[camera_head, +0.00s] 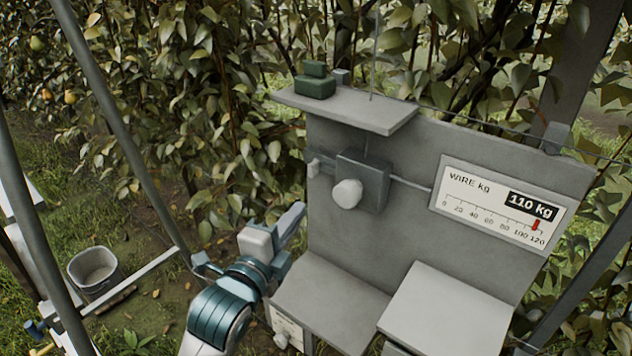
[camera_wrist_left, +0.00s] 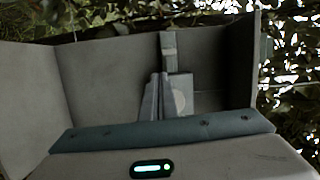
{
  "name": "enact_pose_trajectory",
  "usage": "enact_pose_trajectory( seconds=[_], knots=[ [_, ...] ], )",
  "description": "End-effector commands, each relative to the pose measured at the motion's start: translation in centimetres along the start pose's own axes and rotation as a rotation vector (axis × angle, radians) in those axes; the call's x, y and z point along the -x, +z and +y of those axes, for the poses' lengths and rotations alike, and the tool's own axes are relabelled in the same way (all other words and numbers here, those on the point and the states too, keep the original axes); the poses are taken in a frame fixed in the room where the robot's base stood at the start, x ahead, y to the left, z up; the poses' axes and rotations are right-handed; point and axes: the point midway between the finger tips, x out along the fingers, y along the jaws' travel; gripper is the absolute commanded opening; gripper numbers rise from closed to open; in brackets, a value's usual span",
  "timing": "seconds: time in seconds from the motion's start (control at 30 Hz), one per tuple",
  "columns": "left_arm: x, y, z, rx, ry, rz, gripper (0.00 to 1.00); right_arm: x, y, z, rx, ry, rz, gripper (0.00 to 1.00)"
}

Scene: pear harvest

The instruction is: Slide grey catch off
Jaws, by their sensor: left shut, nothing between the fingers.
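A dark grey box (camera_head: 376,186) with a round white knob (camera_head: 347,193) is fixed on the grey upright panel. A small light grey block, which looks like the catch (camera_head: 313,168), sits on a dark bar at the box's left side. The bar and block also show in the left wrist view (camera_wrist_left: 168,42), past the fingertips. My left gripper (camera_head: 297,218) is below and left of the catch, apart from it in the head view. Its fingers are together and empty, and in the left wrist view (camera_wrist_left: 155,97) they partly cover the box. My right gripper is not seen.
A gauge plate (camera_head: 499,205) reads 110 kg on the panel's right. A thin wire runs from the box to it. A shelf (camera_head: 350,110) above holds green blocks (camera_head: 315,82). Pale ledges (camera_head: 446,310) jut out below. A bucket (camera_head: 93,270) stands on the grass at left.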

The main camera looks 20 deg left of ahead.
Motion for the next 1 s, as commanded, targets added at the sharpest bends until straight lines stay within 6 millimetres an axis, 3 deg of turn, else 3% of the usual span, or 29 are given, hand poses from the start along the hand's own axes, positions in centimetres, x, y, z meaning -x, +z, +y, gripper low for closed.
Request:
enact_pose_trajectory(
  seconds=[0.17, 0.67, 0.9, 1.0],
  knots=[
    [-0.2, -0.1, -1.3, -0.040, -0.035, 0.004, 0.00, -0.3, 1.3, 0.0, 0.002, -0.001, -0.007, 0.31],
    [-0.6, -0.1, -1.3, -0.044, -0.037, 0.004, 0.00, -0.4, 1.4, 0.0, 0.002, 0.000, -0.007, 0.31],
    [-2.7, -0.1, -1.3, -0.041, -0.036, 0.004, 0.00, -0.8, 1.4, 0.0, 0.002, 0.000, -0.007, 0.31],
    [-4.2, -0.2, -1.7, -0.042, -0.034, 0.004, 0.00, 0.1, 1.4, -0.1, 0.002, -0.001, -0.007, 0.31]
  ],
)
